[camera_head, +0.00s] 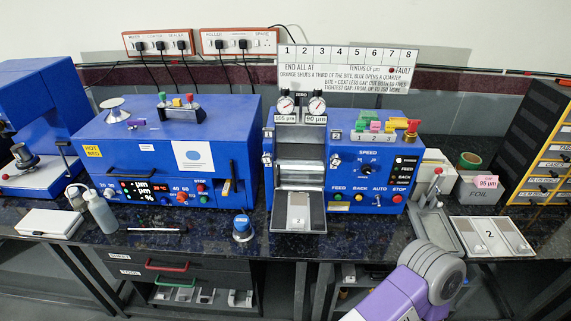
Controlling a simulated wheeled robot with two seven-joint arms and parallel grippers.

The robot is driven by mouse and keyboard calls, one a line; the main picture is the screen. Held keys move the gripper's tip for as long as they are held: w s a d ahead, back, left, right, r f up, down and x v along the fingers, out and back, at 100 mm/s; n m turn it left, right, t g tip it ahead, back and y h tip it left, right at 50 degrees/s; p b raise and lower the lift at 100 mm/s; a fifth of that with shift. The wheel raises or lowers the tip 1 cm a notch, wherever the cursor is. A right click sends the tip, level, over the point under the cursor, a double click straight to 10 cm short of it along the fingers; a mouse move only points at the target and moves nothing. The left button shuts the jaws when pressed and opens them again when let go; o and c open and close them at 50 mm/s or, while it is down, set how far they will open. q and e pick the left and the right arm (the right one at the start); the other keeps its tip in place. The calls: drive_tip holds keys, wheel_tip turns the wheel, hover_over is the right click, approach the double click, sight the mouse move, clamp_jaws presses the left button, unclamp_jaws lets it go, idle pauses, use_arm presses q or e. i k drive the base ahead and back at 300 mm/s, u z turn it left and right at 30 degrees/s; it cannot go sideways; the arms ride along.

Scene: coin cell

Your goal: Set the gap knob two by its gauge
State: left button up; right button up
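The blue roller press (368,190) stands on the bench in the middle. Two round dial gauges sit on top under a ZERO label: the left gauge (285,105) has a 105 µm tag, the right gauge (317,105) a 90 µm tag. Small pale knob-like parts are on each side of the roller opening, on the left (267,134) and on the right (335,136); their settings and markings are too small to read surely. A purple and grey part of my arm enters at the bottom right, in front of the bench. Neither gripper shows.
A sign (345,75) with numbers 1 to 8 stands behind the press. A large blue machine (180,150) is to its left, a blue-capped jar (242,228) in front. A foil box (478,192) and tray (490,236) are to the right. A squeeze bottle (102,212) stands left.

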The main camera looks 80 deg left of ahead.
sight(335, 159)
drive_tip(key=u, duration=2.35)
